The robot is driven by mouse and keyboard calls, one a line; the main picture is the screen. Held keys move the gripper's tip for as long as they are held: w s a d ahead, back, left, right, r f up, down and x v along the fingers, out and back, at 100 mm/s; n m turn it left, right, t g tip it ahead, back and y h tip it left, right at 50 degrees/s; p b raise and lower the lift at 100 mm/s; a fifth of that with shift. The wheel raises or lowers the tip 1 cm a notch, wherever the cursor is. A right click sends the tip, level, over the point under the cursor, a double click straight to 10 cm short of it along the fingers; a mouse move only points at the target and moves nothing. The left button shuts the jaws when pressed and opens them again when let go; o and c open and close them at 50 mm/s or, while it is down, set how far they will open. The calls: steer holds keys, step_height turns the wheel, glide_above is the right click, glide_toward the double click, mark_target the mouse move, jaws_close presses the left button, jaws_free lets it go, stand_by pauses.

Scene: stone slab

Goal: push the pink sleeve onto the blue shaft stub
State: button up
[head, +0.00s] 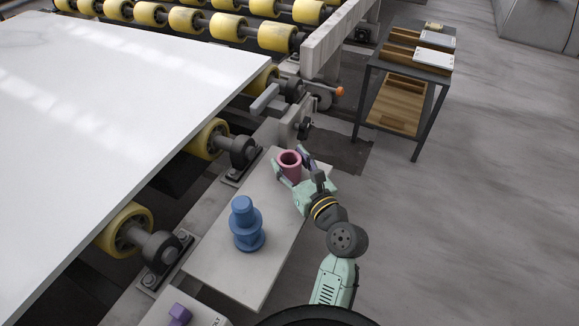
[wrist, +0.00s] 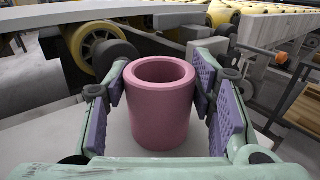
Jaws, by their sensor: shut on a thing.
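The pink sleeve (head: 290,166) is a hollow upright cylinder near the far end of the grey slab in the head view. It fills the middle of the wrist view (wrist: 158,112), its open top facing up. My gripper (head: 300,164) is shut on the sleeve, with a purple pad on each side of it in the wrist view (wrist: 155,108). I cannot tell whether the sleeve's base touches the slab. The blue shaft stub (head: 246,222) stands upright on the slab, nearer and to the left of the sleeve, with a wide flange and a narrower top. Its top is bare.
The grey slab (head: 228,276) is clear around the stub. Yellow rollers (head: 128,229) and a large white sheet (head: 110,100) lie to the left. A purple item (head: 179,314) sits at the near edge. A cart with wooden trays (head: 405,85) stands at the back right.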

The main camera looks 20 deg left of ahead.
steer(key=c, duration=0.4)
steer(key=shift+o, duration=0.2)
